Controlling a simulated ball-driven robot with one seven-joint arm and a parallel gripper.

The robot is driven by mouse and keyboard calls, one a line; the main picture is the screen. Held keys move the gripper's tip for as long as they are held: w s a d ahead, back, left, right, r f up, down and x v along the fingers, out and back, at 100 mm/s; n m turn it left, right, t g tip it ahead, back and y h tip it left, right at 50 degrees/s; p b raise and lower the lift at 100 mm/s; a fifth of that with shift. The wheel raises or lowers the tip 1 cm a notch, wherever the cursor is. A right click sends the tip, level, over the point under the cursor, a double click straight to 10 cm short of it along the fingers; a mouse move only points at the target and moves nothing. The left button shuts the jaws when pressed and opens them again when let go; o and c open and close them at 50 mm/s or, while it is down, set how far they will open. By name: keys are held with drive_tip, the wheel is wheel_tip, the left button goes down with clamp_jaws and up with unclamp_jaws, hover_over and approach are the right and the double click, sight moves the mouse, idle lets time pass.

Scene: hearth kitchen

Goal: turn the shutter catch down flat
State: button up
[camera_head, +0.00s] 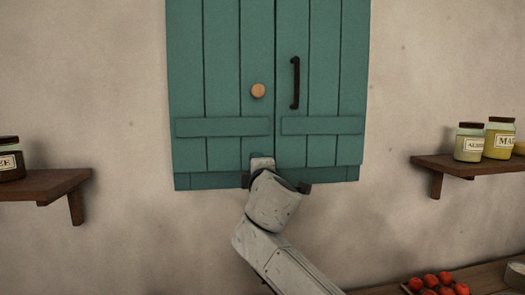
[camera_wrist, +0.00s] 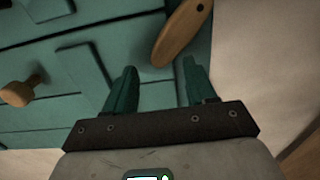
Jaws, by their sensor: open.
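The green shutter (camera_head: 222,60) hangs closed on the wall in the head view. A long, rounded wooden piece, apparently the catch (camera_wrist: 182,32), shows at the top of the wrist view, lying at a slant. My arm seems to hide it in the head view. My gripper (camera_wrist: 160,68) is open, with two green fingers spread apart. The lower end of the catch appears just beyond and between the fingertips; I cannot tell whether they touch. In the head view my gripper (camera_head: 275,182) is at the shutter's bottom edge.
A round wooden knob (camera_head: 258,90) and a dark upright handle (camera_head: 295,82) are on the shutter. Shelves with jars stand out left (camera_head: 45,185) and right (camera_head: 470,164). Red fruit (camera_head: 437,284) lies at the lower right. The wall below the shutter is bare.

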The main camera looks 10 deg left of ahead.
drive_tip(key=s+d+r+b, duration=0.3)
drive_tip(key=s+r, duration=0.5)
drive_tip(key=s, duration=0.4)
drive_tip(key=shift+d, duration=0.2)
drive_tip(key=shift+r, duration=0.1)
